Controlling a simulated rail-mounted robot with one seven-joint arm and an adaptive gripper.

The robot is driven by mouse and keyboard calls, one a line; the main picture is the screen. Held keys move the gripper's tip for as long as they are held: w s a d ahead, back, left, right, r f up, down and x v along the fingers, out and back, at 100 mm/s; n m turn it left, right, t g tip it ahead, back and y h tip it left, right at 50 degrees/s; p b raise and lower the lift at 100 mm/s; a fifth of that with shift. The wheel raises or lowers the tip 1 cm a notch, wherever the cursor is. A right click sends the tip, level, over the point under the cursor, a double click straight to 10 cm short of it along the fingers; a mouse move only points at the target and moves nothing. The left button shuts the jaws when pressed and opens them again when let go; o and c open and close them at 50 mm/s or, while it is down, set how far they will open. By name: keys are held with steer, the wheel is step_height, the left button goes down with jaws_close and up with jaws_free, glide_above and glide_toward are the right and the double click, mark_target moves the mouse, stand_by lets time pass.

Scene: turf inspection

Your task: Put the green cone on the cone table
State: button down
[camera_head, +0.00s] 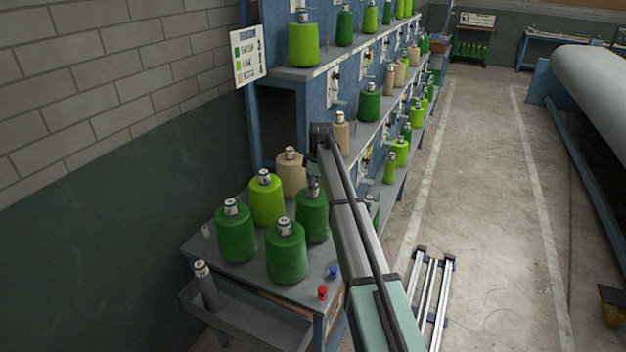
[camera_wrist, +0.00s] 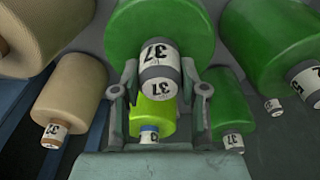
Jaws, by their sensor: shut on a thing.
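My gripper (camera_head: 316,178) is shut on the narrow top of a dark green cone (camera_head: 313,218). In the wrist view, the fingers (camera_wrist: 160,88) stand on both sides of its white "37" label, and the green body (camera_wrist: 165,25) spreads beyond. The held cone looks upright at the right rear of the grey cone table (camera_head: 240,272); I cannot tell whether its base touches the top. Two other dark green cones, at the left (camera_head: 235,235) and front (camera_head: 286,255), a lime cone (camera_head: 267,203) and a tan cone (camera_head: 290,176) stand close by.
A blue rack with several cones on shelves (camera_head: 300,73) runs along behind the table. A red spool (camera_head: 322,293) and a blue spool (camera_head: 333,271) sit at the table's right edge. A grey trough (camera_head: 245,315) is in front.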

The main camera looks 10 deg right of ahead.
stand_by(0.3)
steer(key=c, duration=0.6)
jaws_free()
steer(key=shift+f, duration=0.1)
steer(key=r+b, duration=0.1)
steer(key=r, duration=0.3)
steer(key=d+r+b, duration=0.1)
steer(key=r, duration=0.3)
steer(key=r+b, duration=0.1)
steer(key=r, duration=0.3)
steer(key=shift+s+d+r+b, duration=0.1)
steer(key=shift+s+d+b, duration=0.05)
steer(key=shift+s+b, duration=0.25)
